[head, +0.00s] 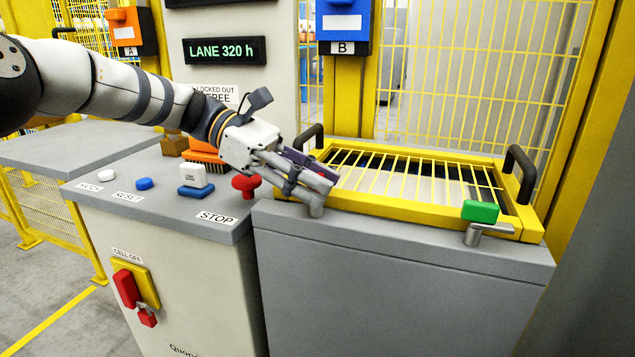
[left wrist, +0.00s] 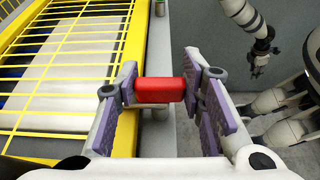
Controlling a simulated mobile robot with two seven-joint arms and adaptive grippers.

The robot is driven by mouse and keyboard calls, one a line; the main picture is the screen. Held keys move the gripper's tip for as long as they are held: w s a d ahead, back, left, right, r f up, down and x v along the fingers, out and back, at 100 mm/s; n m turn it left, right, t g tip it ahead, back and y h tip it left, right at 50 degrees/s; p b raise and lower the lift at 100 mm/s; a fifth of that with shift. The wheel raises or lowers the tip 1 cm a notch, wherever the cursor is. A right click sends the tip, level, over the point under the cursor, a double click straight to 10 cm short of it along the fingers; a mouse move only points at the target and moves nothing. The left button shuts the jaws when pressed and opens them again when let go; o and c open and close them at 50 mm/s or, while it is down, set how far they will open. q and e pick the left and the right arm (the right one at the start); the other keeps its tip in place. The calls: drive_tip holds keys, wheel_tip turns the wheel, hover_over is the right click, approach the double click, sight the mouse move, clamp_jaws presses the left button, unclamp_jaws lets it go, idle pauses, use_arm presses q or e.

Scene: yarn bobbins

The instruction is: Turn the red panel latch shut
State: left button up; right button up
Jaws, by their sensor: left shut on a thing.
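The red panel latch (left wrist: 160,90) shows in the left wrist view as a red block at the panel's edge. My left gripper (left wrist: 161,92) is shut on it, with a purple-padded finger on each side. In the head view my left gripper (head: 308,178) is at the near left corner of the yellow-framed panel (head: 385,212) and hides the red block. The green latch (head: 480,211) sits at the near right corner above a grey lever. My right gripper (left wrist: 260,62) shows small in the left wrist view, away from the panel; its jaws are unclear.
A grey console (head: 150,205) left of the panel carries a red STOP button (head: 246,186), white and blue buttons and a small white block (head: 194,176). Black handles (head: 521,174) rise from the panel's sides. Yellow mesh fencing (head: 470,75) stands behind.

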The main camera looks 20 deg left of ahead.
idle(0.5)
use_arm(q)
drive_tip(key=o, duration=1.2)
drive_tip(key=shift+c, duration=0.2)
drive_tip(key=v, duration=1)
drive_tip(key=shift+w+a, duration=0.2)
drive_tip(key=shift+a, duration=0.1)
drive_tip(key=shift+s+a+r, duration=0.1)
drive_tip(key=shift+a+r, duration=0.3)
drive_tip(key=shift+a, duration=0.2)
